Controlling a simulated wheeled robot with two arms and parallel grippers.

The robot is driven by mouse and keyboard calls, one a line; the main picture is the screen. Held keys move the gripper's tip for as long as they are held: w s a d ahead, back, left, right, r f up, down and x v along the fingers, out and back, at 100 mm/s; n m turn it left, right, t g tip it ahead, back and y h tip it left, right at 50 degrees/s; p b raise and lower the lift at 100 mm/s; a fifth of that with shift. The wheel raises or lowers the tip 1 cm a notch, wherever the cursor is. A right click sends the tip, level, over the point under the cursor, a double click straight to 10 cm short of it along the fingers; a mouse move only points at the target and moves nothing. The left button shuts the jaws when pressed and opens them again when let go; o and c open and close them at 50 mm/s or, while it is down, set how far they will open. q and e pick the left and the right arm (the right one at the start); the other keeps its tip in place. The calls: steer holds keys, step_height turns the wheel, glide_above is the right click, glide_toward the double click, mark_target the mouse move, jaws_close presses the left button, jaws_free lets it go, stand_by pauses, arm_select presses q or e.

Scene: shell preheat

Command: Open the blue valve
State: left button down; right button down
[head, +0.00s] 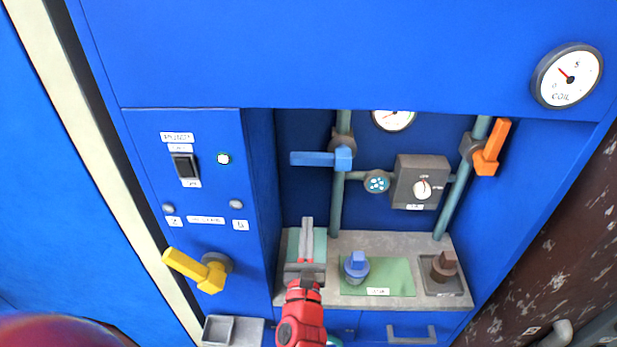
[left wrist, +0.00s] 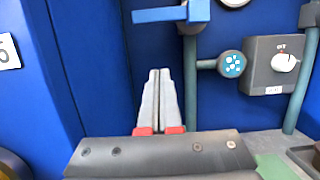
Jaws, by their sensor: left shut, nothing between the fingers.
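The blue valve (head: 343,157) sits on the left vertical pipe in the recess of the blue cabinet. Its blue lever points left, horizontally, across the pipe's direction. The lever also shows at the top of the left wrist view (left wrist: 172,13), partly cut off by the frame edge. My left gripper (head: 307,224) is shut and empty, its fingers pointing into the recess. In the left wrist view the fingertips (left wrist: 160,74) appear just below the lever, apart from it. My right gripper is not in view.
A yellow lever (head: 198,268) is on the left panel, and an orange lever (head: 491,147) on the right pipe. A grey knob box (head: 410,173) stands between the pipes. A blue-handled part (head: 356,266) and a brown part (head: 445,265) stand on the shelf.

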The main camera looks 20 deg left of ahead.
mark_target(321, 159)
arm_select(q)
steer(key=w+a+r+p, duration=0.2)
steer(key=w+r+p, duration=0.4)
steer(key=w, duration=0.3)
steer(key=shift+w+a+r+p, duration=0.2)
steer(key=shift+a+p, duration=0.2)
steer(key=shift+p, duration=0.15)
steer(key=shift+r, duration=0.1)
steer(key=shift+a+r+m+p, duration=0.1)
steer(key=shift+r+m+p, duration=0.05)
steer(key=shift+m+p, duration=0.25)
